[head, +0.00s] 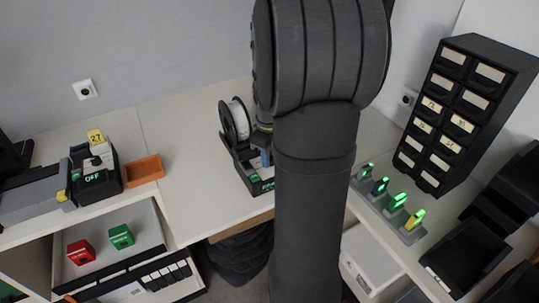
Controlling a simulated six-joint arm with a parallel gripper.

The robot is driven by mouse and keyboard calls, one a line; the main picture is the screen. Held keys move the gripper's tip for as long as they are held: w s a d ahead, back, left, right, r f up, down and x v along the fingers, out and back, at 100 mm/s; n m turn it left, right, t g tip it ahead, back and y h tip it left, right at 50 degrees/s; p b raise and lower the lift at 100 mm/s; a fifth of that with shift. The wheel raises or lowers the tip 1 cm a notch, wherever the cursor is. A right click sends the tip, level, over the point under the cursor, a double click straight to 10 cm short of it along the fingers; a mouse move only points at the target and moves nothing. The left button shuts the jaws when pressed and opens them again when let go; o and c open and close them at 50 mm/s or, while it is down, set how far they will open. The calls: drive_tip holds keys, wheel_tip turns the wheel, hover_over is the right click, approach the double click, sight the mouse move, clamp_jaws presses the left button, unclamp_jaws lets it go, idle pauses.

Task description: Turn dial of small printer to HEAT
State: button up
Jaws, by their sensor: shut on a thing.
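The small printer (246,172) is a dark device with a black and white spool (236,121). It stands on the white worktop in the middle of the head view, just left of my arm. A green-lit marking (266,186) shows low on its front, too small to read. My gripper (265,158) points down at the printer's right part, partly covered by my own arm. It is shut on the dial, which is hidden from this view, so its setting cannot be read.
At left, another device (95,182) shows a green OFF and a yellow 27 tag, beside an orange tray (145,169). Red (80,252) and green (121,236) blocks lie in an open drawer below. Right are a lit rack (388,204) and drawer cabinet (462,110).

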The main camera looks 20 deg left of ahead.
drive_tip(key=shift+r, duration=0.1)
idle(0.3)
drive_tip(key=o, duration=1)
wheel_tip(320, 180, up, 17)
drive_tip(key=shift+r, duration=0.15)
wheel_tip(320, 180, down, 18)
drive_tip(key=shift+r, duration=0.2)
idle(0.3)
drive_tip(key=shift+r, duration=0.1)
